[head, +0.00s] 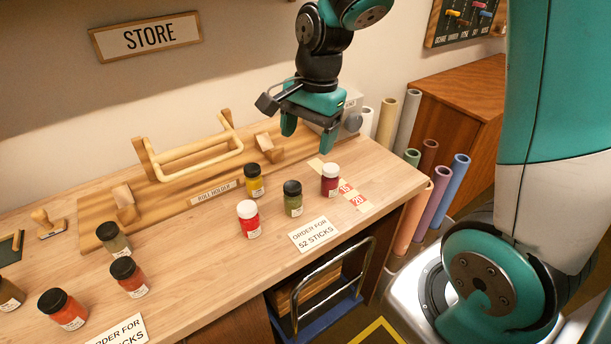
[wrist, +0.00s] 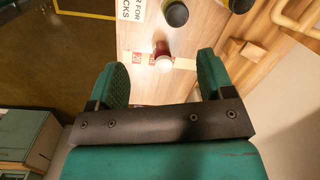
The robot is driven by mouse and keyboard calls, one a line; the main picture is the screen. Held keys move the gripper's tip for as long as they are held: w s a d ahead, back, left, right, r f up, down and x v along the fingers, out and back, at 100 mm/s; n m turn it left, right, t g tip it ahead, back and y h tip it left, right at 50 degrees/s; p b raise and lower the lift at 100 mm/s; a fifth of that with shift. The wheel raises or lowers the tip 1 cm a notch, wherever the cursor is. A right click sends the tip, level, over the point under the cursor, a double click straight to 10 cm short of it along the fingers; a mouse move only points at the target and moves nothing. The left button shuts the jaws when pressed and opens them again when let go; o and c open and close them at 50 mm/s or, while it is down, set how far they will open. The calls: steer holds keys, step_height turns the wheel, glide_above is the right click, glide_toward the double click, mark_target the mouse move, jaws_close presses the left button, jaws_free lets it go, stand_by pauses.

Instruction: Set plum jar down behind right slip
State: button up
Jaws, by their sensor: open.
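The plum jar (head: 330,182), dark red with a pale cap and a white label, stands upright on the bench top near its right end. In the wrist view the plum jar (wrist: 161,48) appears between the finger directions, apart from both fingers. My gripper (head: 308,137) is open and empty, above and behind the jar; its two green fingers also show in the wrist view (wrist: 163,78). The right slip (head: 314,234), reading "ORDER FOR 52 STICKS", lies at the front edge, in front of the plum jar and an olive-green jar (head: 292,199).
A red jar (head: 249,220) and a yellow jar (head: 254,183) stand left of the olive-green one. A numbered strip (head: 358,201) lies beside the plum jar. The wooden roll holder (head: 190,155) is at the back. Several more jars stand at left near another slip (head: 122,331).

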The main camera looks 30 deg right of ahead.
steer(key=s+a+r+n+y, duration=0.1)
steer(key=s+a+r+n, duration=0.2)
steer(key=s+a+n, duration=0.3)
steer(key=s+a+r+n+y, duration=0.2)
steer(key=s+a+n, duration=0.5)
steer(key=s+n, duration=0.4)
steer(key=r+n, duration=0.1)
steer(key=n, duration=0.2)
steer(key=shift+s+g, duration=0.3)
steer(key=shift+s, duration=0.1)
steer(key=shift+r, duration=0.1)
